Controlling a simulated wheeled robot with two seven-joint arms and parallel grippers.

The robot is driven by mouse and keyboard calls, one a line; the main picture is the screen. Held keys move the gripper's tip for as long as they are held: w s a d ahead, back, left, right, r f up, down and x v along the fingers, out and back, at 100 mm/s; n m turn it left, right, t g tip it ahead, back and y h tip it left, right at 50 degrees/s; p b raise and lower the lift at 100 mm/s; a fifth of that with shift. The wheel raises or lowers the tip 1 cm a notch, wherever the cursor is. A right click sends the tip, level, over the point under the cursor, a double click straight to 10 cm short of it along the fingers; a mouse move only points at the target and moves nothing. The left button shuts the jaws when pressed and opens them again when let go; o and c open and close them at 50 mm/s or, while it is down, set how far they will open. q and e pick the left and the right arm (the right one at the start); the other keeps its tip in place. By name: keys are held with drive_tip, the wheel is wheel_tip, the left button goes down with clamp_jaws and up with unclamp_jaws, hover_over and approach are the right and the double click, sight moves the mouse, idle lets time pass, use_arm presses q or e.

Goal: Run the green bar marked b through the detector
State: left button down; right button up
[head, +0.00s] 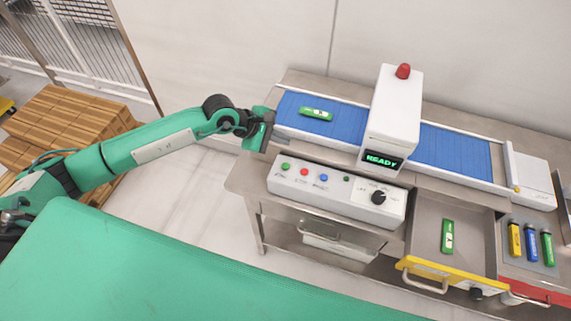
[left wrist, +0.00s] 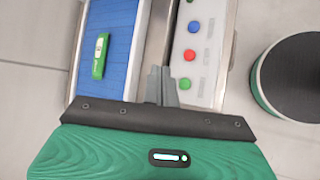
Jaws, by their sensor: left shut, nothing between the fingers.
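A green bar (head: 316,114) with a pale label lies on the blue belt (head: 350,121), left of the detector (head: 394,112). It also shows in the left wrist view (left wrist: 100,56). A second green bar (head: 447,237) with a pale label lies in the open drawer with the yellow front. The letters on the bars are too small to read. The detector is a white housing over the belt with a red lamp and a screen reading READY. My left gripper (head: 267,130) is shut and empty at the belt's left end, its fingers (left wrist: 161,86) apart from the bar. My right gripper is out of view.
A control panel (head: 335,195) with green, red and blue buttons and a black knob stands in front of the belt. The yellow-fronted drawer (head: 450,275) is pulled out. Cartons (head: 75,125) are stacked at left.

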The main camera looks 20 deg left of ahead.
use_arm(q)
drive_tip(key=shift+f, duration=0.1)
idle(0.3)
drive_tip(key=b, duration=0.4)
hover_over(282, 166)
wheel_tip(282, 166, down, 8)
drive_tip(key=shift+r, duration=0.1)
drive_tip(key=shift+f, duration=0.5)
drive_tip(key=shift+r, duration=0.1)
drive_tip(key=shift+b, duration=0.35)
idle(1.1)
drive_tip(key=shift+f+b, duration=0.45)
drive_tip(key=shift+b, duration=0.1)
